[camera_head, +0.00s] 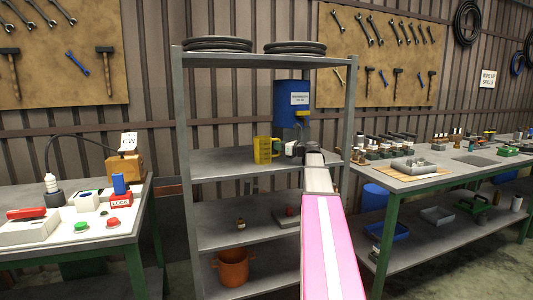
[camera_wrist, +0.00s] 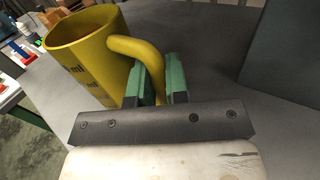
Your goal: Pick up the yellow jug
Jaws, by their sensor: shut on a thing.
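The yellow jug (camera_head: 262,151) stands upright on the upper shelf of the grey rack in the head view. It has dark measuring marks on its side. In the wrist view the jug (camera_wrist: 85,60) shows its open rim and its handle (camera_wrist: 140,50), which curves towards my gripper. My gripper (camera_wrist: 163,82) has green fingers, shut on the handle with one finger on each side. In the head view my gripper (camera_head: 290,149) is at the jug's right side. The fingertips are partly hidden by the handle.
A blue dispenser (camera_head: 291,104) with a yellow tap hangs above the shelf (camera_head: 215,160), right of the jug. An orange pot (camera_head: 233,267) is on the lowest shelf. Workbenches stand left (camera_head: 100,238) and right (camera_head: 405,183). The shelf left of the jug is clear.

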